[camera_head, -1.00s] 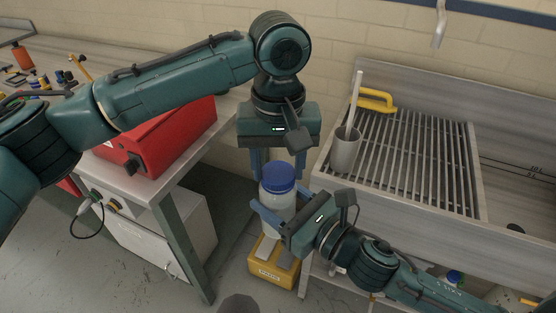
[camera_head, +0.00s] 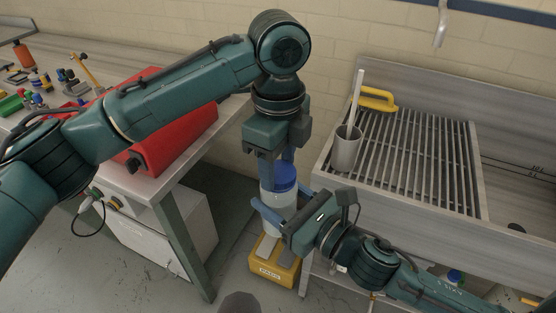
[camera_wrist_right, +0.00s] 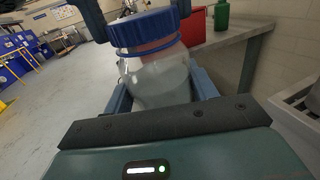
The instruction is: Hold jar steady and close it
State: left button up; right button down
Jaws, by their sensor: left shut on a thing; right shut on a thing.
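The jar (camera_head: 267,196) is upright, pale and translucent, between the two benches. Its blue lid (camera_head: 286,178) sits on top. My left gripper (camera_head: 279,172) points down from above and is shut on the lid. My right gripper (camera_head: 274,207) comes in from the lower right and is shut around the jar's body. In the right wrist view the jar (camera_wrist_right: 162,78) stands between both fingers. The lid (camera_wrist_right: 143,27) is on the neck, above a blue ring, with some neck showing between. I cannot tell how tight the lid is.
A yellow box (camera_head: 270,270) is below the jar on the floor. A sink with a slatted rack (camera_head: 420,160) and a grey cup (camera_head: 346,150) is at right. A bench with a red case (camera_head: 185,130) is at left. Floor shows between them.

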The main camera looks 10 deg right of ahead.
pick_arm(q)
jog(key=m, duration=1.1)
jog(key=shift+d, duration=0.1)
jog(key=m, duration=1.3)
jog(key=o, duration=0.9)
jog(key=shift+d+r, duration=0.1)
jog(key=shift+r, duration=2.15)
